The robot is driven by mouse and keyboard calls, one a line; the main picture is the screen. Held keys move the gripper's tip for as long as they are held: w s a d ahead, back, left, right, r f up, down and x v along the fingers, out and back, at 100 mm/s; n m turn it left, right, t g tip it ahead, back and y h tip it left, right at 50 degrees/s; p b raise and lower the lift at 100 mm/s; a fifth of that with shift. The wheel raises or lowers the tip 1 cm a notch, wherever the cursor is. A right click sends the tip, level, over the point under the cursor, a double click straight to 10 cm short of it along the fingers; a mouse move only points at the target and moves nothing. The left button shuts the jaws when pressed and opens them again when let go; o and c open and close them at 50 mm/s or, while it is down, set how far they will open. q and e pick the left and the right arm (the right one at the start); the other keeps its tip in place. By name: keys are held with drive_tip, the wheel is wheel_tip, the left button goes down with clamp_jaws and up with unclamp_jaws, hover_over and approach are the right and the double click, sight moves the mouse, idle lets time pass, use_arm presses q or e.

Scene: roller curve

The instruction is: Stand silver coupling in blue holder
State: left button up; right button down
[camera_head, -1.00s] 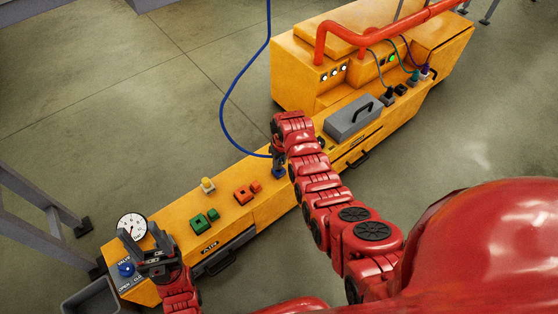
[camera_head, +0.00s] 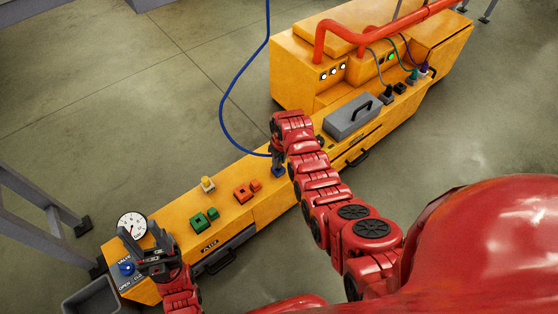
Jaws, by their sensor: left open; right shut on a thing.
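My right gripper (camera_head: 277,152) points down at the middle of the orange bench, right above a small blue holder (camera_head: 279,171). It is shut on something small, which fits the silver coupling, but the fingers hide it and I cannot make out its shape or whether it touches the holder. My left gripper (camera_head: 151,249) is open and empty over the bench's left end, beside a white dial gauge (camera_head: 132,226) and a blue valve knob (camera_head: 126,269).
The orange bench (camera_head: 225,220) carries green blocks (camera_head: 203,219), red-orange blocks (camera_head: 245,192) and a yellow button (camera_head: 207,184). A grey box with a handle (camera_head: 350,117) stands right of my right arm. A blue hose (camera_head: 222,110) hangs down close to my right gripper.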

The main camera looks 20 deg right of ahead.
drive_tip(key=shift+f+b, duration=0.3)
drive_tip(key=shift+f, duration=0.3)
drive_tip(key=c, duration=0.5)
unclamp_jaws()
drive_tip(key=shift+c, duration=0.2)
wheel_tip(320, 180, up, 17)
drive_tip(key=s+p, duration=0.2)
drive_tip(key=p, duration=0.4)
drive_tip(key=shift+d+r, duration=0.2)
drive_tip(key=shift+d, duration=0.15)
drive_tip(key=shift+f, duration=0.1)
